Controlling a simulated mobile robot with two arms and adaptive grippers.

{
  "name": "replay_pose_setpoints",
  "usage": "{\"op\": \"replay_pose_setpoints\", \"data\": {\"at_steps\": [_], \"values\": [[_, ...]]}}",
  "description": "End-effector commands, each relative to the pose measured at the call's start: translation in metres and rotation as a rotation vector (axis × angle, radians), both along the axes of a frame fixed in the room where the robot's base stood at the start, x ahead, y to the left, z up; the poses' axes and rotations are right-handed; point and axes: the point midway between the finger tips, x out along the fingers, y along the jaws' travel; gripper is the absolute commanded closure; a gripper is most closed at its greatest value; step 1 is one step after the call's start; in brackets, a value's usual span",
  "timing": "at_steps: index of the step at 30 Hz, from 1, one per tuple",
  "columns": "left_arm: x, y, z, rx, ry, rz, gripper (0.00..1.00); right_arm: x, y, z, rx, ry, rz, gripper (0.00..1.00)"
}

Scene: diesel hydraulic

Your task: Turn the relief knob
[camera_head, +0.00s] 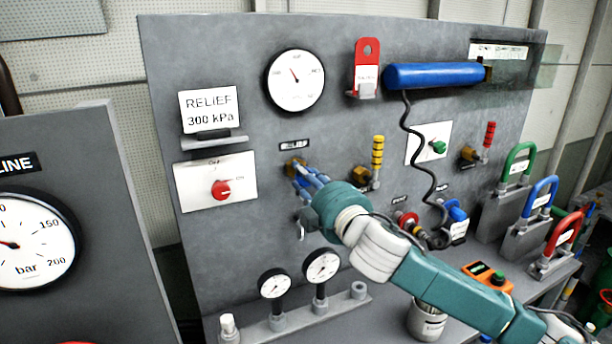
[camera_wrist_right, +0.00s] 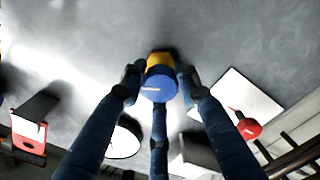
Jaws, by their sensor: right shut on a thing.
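The relief knob is a blue cap on a brass fitting, under a small RELIEF label (camera_head: 294,146) on the grey panel. Its brass part (camera_head: 291,164) shows in the head view, and its blue face (camera_wrist_right: 157,86) shows in the wrist view. My right gripper (camera_head: 303,178) reaches it from the lower right, its blue fingers shut around the knob. In the wrist view the fingers of the right gripper (camera_wrist_right: 158,95) come up on both sides and below the knob. The fingers hide part of the knob in the head view. My left gripper is not in view.
A RELIEF 300 kPa card (camera_head: 210,110) stands on a ledge to the left. A red switch (camera_head: 221,190) is below it. A round gauge (camera_head: 295,80) sits above. A brass valve with a yellow handle (camera_head: 377,155) and a coiled black hose (camera_head: 412,130) are to the right.

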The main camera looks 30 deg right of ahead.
Motion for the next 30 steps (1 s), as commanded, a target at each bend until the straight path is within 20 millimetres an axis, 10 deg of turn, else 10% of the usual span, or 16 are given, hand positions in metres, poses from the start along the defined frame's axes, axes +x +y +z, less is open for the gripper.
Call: {"op": "replay_pose_setpoints", "data": {"at_steps": [12,13,15,30], "values": [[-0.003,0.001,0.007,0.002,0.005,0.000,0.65,0.001,-0.002,0.000,-0.095,0.006,-0.004,0.94],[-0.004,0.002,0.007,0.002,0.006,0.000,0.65,0.001,-0.002,0.000,-0.095,0.006,-0.004,0.62],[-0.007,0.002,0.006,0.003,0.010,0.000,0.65,0.001,-0.002,0.000,-0.095,0.006,-0.004,0.49],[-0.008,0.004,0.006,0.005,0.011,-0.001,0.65,-0.021,0.000,-0.001,-0.097,0.007,-0.001,0.49]]}}
